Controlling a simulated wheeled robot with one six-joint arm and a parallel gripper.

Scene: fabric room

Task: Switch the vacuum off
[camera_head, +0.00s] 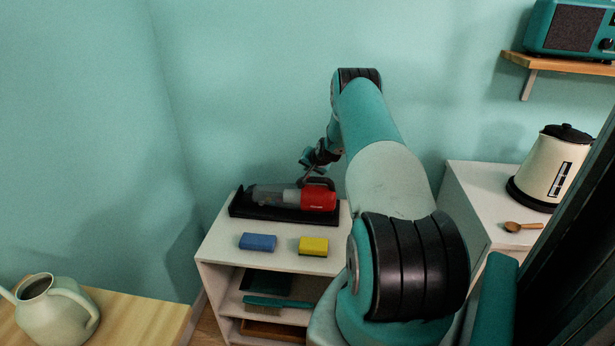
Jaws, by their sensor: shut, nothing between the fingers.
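A handheld vacuum (282,196) with a red body and a clear grey nozzle lies in a black tray-like dock (240,211) on top of a white shelf unit. My gripper (306,171) is at the end of my teal arm, close above the vacuum's red body and dark handle. It looks shut and empty. I cannot tell from this view whether the fingertips touch the vacuum. The vacuum's switch is too small or hidden to make out.
A blue sponge (258,242) and a yellow sponge (313,246) lie in front of the dock on the shelf unit (222,240). A brush (276,304) lies on a lower shelf. A kettle (543,168) and wooden spoon (523,227) stand right; a watering can (57,311) stands left.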

